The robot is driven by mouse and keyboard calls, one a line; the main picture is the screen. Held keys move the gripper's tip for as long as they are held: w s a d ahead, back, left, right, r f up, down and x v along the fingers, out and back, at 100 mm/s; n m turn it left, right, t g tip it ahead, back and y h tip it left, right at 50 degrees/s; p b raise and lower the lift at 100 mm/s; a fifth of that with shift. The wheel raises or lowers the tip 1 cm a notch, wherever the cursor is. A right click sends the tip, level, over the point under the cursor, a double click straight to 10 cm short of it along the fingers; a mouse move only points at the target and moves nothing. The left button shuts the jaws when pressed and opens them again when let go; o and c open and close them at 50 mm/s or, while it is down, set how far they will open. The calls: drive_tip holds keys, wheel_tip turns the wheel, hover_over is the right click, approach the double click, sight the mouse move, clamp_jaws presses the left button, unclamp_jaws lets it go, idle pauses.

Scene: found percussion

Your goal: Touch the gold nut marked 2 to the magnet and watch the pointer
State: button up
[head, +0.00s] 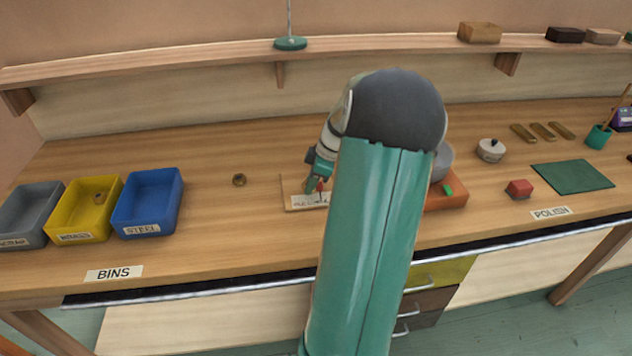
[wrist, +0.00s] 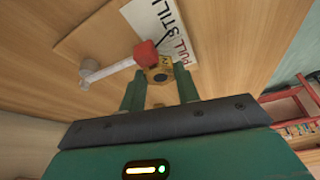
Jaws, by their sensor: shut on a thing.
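My gripper (wrist: 160,88) is shut on a gold nut (wrist: 158,76), held between its two green fingertips. A thin dark line lies near the lettering; I cannot tell the pointer's reading. In the head view my gripper (head: 317,185) is over the small wooden board (head: 286,197), partly hidden by my arm.
Another nut (head: 239,180) lies on the bench left of the board. A grey bin (head: 28,213), a yellow bin (head: 83,212) with a nut inside, and a blue STEEL bin (head: 150,205) stand at left.

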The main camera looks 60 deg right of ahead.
drive_tip(key=shift+w+a, duration=1)
drive_tip(key=shift+w, duration=0.15)
drive_tip(key=shift+w+a, duration=0.1)
idle(0.6)
drive_tip(key=shift+w+a, duration=1.55)
drive_tip(key=shift+w, duration=0.25)
wheel_tip(320, 180, up, 8)
idle(0.5)
